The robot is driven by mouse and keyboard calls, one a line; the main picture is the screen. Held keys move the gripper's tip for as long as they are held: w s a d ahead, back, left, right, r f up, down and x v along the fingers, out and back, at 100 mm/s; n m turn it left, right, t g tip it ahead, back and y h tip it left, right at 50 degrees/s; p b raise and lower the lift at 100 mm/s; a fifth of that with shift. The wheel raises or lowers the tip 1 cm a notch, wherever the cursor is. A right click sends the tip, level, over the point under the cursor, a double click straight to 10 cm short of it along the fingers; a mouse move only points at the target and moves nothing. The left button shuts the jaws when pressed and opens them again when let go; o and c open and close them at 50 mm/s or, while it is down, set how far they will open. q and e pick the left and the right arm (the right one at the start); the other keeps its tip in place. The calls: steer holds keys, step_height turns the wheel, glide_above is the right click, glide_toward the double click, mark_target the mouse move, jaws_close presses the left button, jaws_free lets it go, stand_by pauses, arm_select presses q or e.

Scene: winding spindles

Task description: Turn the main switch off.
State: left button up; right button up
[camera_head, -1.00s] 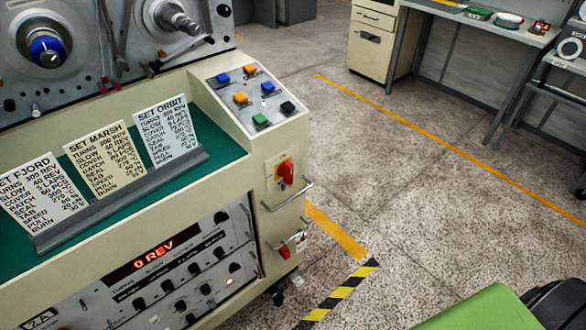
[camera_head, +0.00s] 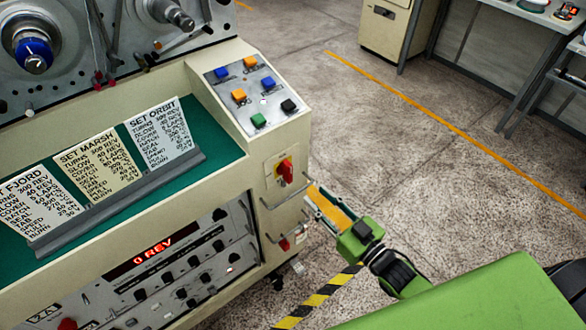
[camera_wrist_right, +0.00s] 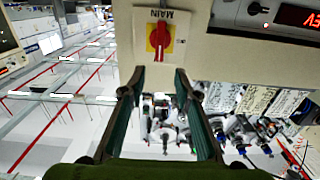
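The main switch (camera_head: 285,170) is a red knob on a yellow plate, on the cream end face of the machine. In the right wrist view the main switch (camera_wrist_right: 160,36) sits under an upside-down MAIN label, its red handle roughly vertical in the picture. My right gripper (camera_head: 318,199) is beside the end face, lower and to the right of the switch. In the wrist view the right gripper's (camera_wrist_right: 157,77) two fingers are spread apart with nothing between them, pointing toward the switch and apart from it. My left gripper is out of view.
A metal bar handle (camera_head: 287,194) sticks out just below the switch, and a second red knob (camera_head: 285,244) sits lower. A sloped panel (camera_head: 246,79) with coloured buttons is above. The floor (camera_head: 400,170) to the right is clear.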

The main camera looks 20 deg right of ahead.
mark_target(291, 171)
steer(key=p+x, duration=0.1)
steer(key=x, duration=1)
steer(key=shift+w+a+f, duration=0.1)
steer(key=shift+w+f, duration=0.05)
steer(key=shift+w, duration=0.25)
jaws_close()
